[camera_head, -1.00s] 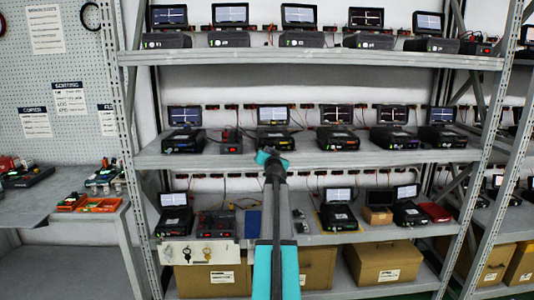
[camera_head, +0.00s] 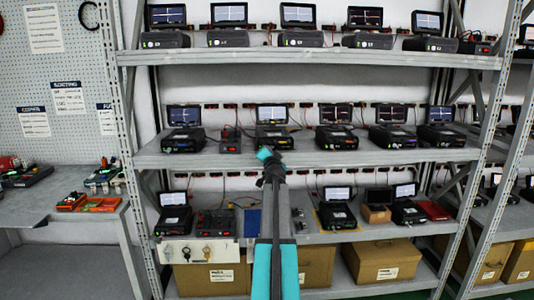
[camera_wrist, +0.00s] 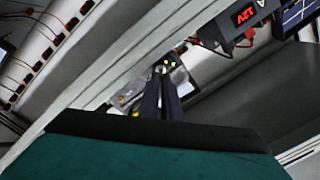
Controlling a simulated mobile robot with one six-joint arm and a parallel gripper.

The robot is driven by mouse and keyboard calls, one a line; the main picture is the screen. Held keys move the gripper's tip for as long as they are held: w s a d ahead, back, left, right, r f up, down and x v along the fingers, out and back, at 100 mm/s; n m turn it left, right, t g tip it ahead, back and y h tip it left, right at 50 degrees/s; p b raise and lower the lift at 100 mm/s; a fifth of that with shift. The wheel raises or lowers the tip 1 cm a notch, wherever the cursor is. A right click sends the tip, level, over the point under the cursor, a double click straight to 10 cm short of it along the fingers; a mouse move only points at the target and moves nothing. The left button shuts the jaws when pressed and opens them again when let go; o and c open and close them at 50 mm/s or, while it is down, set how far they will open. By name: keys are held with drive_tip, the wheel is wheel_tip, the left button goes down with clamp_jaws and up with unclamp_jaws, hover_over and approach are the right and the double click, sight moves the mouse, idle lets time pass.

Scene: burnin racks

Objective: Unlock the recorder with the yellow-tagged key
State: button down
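Keys hang from a white board (camera_head: 224,249) on the front of the lower shelf; one key (camera_head: 207,251) looks yellowish, another beside it (camera_head: 187,253) looks grey. Tag colours are too small to be sure of. Several recorder-like units with small screens stand on the shelves; I cannot tell which is the locked recorder. My arm reaches up in front of the middle of the rack, and its teal wrist (camera_head: 268,156) hides my fingers there. In the wrist view my gripper's dark fingers (camera_wrist: 160,76) lie close together, before a blurred grey unit with small lights (camera_wrist: 178,66). No key is distinguishable between them.
The middle shelf (camera_head: 300,158) edge runs close behind my arm. Cardboard boxes (camera_head: 384,264) stand on the bottom level. A side bench (camera_head: 50,203) at left holds orange trays (camera_head: 98,205).

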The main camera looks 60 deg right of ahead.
drive_tip(key=c, duration=2.3)
unclamp_jaws()
drive_tip(key=shift+d, duration=0.1)
drive_tip(key=shift+o, duration=0.2)
drive_tip(key=shift+a, duration=0.2)
drive_tip(key=b+v, duration=0.2)
drive_tip(key=v, duration=1.1)
drive_tip(key=shift+s+a, duration=0.2)
